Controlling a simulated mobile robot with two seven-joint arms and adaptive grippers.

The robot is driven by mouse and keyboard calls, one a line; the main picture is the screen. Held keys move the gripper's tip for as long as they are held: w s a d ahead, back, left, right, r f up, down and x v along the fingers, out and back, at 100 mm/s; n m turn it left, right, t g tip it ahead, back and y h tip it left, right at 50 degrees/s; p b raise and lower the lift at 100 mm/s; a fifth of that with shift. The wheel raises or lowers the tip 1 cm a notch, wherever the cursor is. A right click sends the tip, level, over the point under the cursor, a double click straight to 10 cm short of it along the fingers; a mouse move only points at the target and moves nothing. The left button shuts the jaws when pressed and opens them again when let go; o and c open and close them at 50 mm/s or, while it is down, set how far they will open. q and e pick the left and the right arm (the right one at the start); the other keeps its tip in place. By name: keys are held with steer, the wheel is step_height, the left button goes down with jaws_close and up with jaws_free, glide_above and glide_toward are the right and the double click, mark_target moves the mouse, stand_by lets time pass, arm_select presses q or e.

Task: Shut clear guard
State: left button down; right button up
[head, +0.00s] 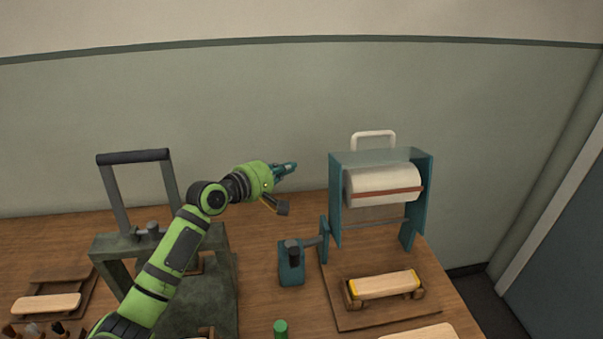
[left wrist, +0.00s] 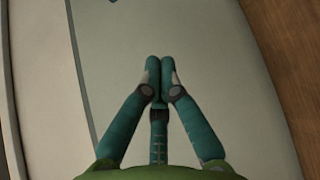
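A teal machine frame (head: 335,205) stands at the right of the workbench and holds a white roller (head: 375,184) with a reddish bar across it. A pale handle (head: 373,134) sticks up above its top. A see-through panel, which looks like the clear guard (head: 380,156), shows at the top of the frame below the handle; its lower edge is hard to make out. My left gripper (head: 290,167) is in the air to the left of the frame, apart from it. In the left wrist view its fingers (left wrist: 160,65) meet at the tips with nothing between them. My right gripper is out of view.
A wooden block with yellow ends (head: 385,285) lies in a holder before the machine. A teal box with a dark lever (head: 291,265) stands left of it, and a green cylinder (head: 280,328) nearer. A grey press (head: 135,157) with a tall handle stands at left, partly behind my arm.

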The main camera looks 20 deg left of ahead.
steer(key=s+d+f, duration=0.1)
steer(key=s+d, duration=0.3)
arm_select(q)
steer(key=w+d+f+p, duration=0.1)
steer(key=w+d+p, duration=0.3)
steer(key=w+d, duration=0.1)
steer(key=shift+w+d, duration=0.3)
steer(key=shift+d, duration=0.4)
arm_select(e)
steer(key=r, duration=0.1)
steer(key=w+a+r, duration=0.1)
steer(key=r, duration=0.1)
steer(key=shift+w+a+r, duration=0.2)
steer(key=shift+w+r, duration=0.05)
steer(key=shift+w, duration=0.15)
arm_select(q)
steer(key=shift+s, duration=0.15)
